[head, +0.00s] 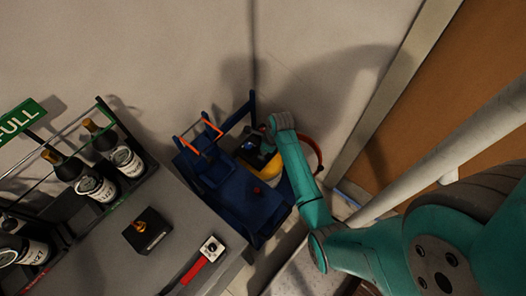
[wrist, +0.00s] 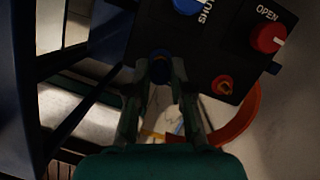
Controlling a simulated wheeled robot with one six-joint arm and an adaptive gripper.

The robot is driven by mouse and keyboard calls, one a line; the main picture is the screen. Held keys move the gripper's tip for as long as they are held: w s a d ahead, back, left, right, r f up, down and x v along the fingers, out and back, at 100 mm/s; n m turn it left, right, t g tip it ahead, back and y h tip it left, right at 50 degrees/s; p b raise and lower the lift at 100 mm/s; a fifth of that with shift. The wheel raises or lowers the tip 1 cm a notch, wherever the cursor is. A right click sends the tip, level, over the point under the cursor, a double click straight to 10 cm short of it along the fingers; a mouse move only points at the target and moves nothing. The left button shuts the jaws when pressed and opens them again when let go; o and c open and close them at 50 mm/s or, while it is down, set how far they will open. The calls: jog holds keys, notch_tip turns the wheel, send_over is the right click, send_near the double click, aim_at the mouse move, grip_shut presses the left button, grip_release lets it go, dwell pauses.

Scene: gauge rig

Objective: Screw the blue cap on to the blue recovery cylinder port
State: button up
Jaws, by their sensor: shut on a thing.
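In the wrist view a dark blue round piece (wrist: 160,68), which looks like the blue cap, sits between the fingertips of my gripper (wrist: 160,76). My gripper is shut on it, at the lower left edge of a black panel (wrist: 213,42). The blue port is hidden or cannot be told apart from the cap, so I cannot tell whether they touch. In the head view my gripper (head: 268,127) is over the far right part of the blue rig (head: 245,200), by a yellow cylinder top (head: 258,157). The fingertips and cap are too small to make out there.
An orange hose (wrist: 240,120) curves close by on the right. A grey bench (head: 100,245) with bottles (head: 95,187) stands left of the rig.

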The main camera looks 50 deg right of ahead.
jog(key=shift+f, duration=1.35)
dwell(1.0)
jog(key=m+h, duration=0.1)
jog(key=m, duration=0.4)
dwell(0.3)
jog(key=o, duration=0.6)
jog(key=shift+d, duration=0.1)
